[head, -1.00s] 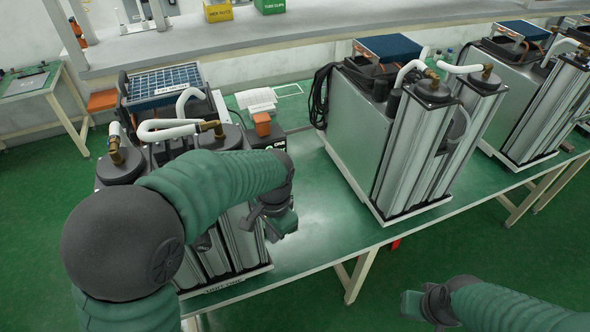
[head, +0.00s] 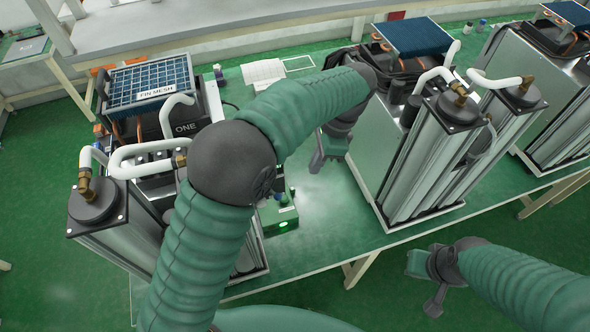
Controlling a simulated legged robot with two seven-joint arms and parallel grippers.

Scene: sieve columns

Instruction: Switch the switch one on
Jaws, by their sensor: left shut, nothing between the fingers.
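A black unit marked ONE (head: 185,127) stands at the back of the left column machine, partly hidden by hoses and my arm. A small green box with a glowing green light (head: 283,224) is beside the machine, partly behind my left arm. I cannot make out a switch lever or its position. My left gripper (head: 322,160) is shut and empty, above the bench between the left and middle machines, apart from both. My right gripper (head: 422,284) hangs in front of the bench at the lower right, holding nothing visible; its finger gap is unclear.
The left column machine (head: 95,215) and the middle column machine (head: 425,160) stand on the green bench (head: 330,225), with another machine (head: 560,110) at right. A grey shelf (head: 230,20) runs behind.

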